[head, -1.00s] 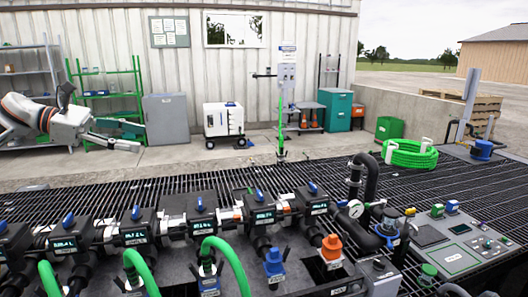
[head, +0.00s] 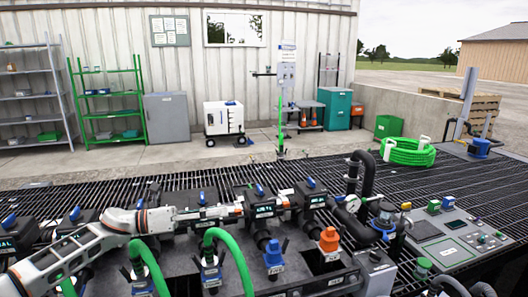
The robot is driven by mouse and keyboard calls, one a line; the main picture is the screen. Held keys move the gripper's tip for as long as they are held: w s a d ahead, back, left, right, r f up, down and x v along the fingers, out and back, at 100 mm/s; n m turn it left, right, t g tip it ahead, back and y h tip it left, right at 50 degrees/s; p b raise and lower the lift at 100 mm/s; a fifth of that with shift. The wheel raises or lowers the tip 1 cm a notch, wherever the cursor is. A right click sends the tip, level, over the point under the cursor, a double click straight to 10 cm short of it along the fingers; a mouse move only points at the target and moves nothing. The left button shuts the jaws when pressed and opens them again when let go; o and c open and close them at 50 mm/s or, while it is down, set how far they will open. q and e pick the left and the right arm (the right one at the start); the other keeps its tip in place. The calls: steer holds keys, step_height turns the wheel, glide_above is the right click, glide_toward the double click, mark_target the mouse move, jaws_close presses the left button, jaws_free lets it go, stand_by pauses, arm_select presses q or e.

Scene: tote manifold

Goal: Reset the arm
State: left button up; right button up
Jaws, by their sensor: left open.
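My left arm comes in low from the left edge, over the front of the pipe manifold (head: 262,208). My left gripper (head: 222,212) is open and points right, in front of the valves with blue handles near the manifold's middle. Nothing shows held in it, though its fingers are small here and blend with the white pipe fittings behind. I cannot tell whether it touches the valves. The arm hides part of the left valves. My right gripper is not in view.
Green hoses (head: 232,250) rise just below the gripper. An orange-topped fitting (head: 329,240), a pressure gauge (head: 352,203) and a control panel (head: 455,240) lie to the right. A green hose coil (head: 408,153) sits on the black grating (head: 110,182). Space above the manifold is clear.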

arm_select(q)
steer(key=s+d+f+n+t+y, duration=0.25)
steer(key=s+f+n+t, duration=0.3)
steer(key=f+n, duration=0.5)
steer(key=s+d+f+n+t+y, duration=0.2)
steer(key=s+d+f+n+t, duration=0.3)
steer(key=f+n, duration=0.55)
steer(key=s+a+f+n+g+y, duration=0.1)
steer(key=s+a+f+n+y, duration=0.2)
steer(key=s+a+f+n, duration=0.2)
steer(key=s+a+f+n+g+y, duration=0.2)
steer(key=s+a+f+n+y, duration=0.2)
steer(key=s+f+n, duration=0.3)
steer(key=s+a+f+n+g+y, duration=0.2)
steer(key=s+a+f+n, duration=0.4)
steer(key=s, duration=0.7)
steer(key=shift+s+f+n+y, duration=0.3)
steer(key=shift+n+y, duration=0.35)
steer(key=shift+n, duration=0.15)
